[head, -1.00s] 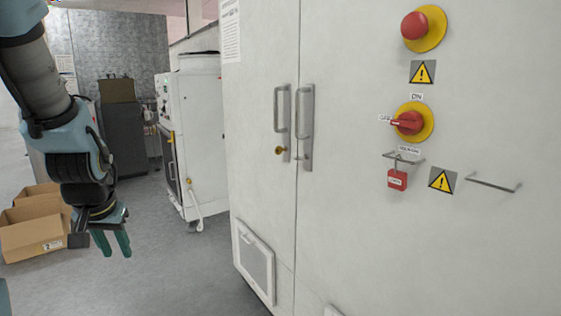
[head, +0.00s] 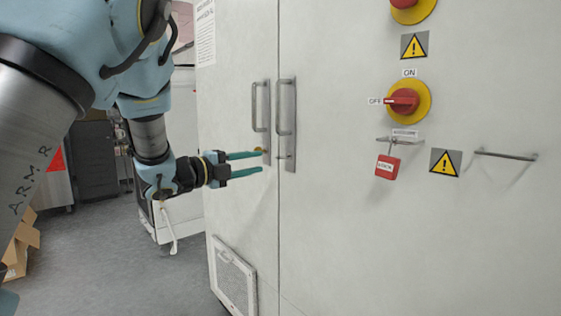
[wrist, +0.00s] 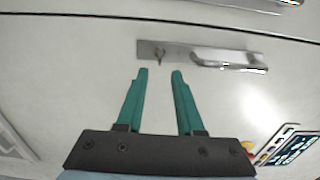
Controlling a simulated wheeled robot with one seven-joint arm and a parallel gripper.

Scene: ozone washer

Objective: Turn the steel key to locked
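The key (wrist: 159,58) is a small piece at the left end of the left door's handle plate (wrist: 220,58) in the wrist view. It stands just ahead of the gap between my fingertips. In the head view a brass-coloured bit of the lock (head: 259,149) shows at the lower end of the handle (head: 260,108), partly covered by a fingertip. My gripper (head: 262,161) is open and empty, with two green fingers pointing at the door. The wrist view also shows my gripper (wrist: 159,72) open, apart from the key. The key's exact angle is too small to tell.
The right door's handle (head: 286,118) is close beside. A red rotary switch (head: 403,102), a red padlock (head: 387,167) on a bar and another bar (head: 505,155) are on the cabinet's right. A vent (head: 233,277) sits low. Cardboard boxes (head: 20,243) are at left.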

